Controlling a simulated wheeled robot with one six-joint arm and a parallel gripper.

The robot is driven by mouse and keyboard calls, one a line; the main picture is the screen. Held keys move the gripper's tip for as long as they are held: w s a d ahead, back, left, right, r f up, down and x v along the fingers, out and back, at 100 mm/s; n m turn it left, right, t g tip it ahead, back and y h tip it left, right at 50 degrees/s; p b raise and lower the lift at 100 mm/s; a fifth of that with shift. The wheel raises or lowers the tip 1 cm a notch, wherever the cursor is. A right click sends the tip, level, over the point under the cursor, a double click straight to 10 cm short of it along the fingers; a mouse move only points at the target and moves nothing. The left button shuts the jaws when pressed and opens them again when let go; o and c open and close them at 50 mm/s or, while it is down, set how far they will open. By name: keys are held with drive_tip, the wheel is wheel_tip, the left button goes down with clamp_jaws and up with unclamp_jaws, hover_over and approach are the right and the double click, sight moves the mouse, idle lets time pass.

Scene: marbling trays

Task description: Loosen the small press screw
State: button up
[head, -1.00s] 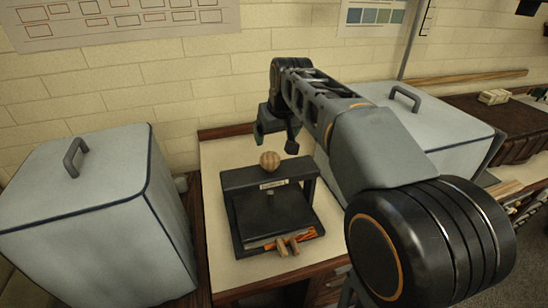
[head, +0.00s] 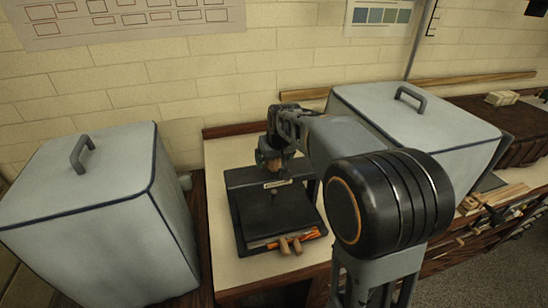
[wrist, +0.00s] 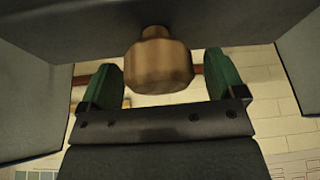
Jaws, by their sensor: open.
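The small press (head: 236,208) is a black frame with a flat bed, standing on the cream worktop. Its screw has a round wooden knob (wrist: 158,66) on top. In the head view my gripper (head: 272,158) is down at the press's top bar and mostly hides the knob. In the wrist view my gripper (wrist: 166,72) is open, with one green-lined finger on each side of the knob. Gaps show between the knob and both fingers. The press bed holds orange-edged sheets (head: 284,239) and small wooden pieces (head: 290,245) at its front.
A grey lidded box (head: 95,225) stands to the left and another grey box (head: 420,125) stands close on the right, behind my arm. The brick wall (head: 200,85) is behind the worktop (head: 235,265). Some bare worktop shows in front of the press.

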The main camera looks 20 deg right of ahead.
drive_tip(key=c, duration=0.9)
drive_tip(key=shift+c, duration=0.2)
drive_tip(key=shift+n, duration=0.3)
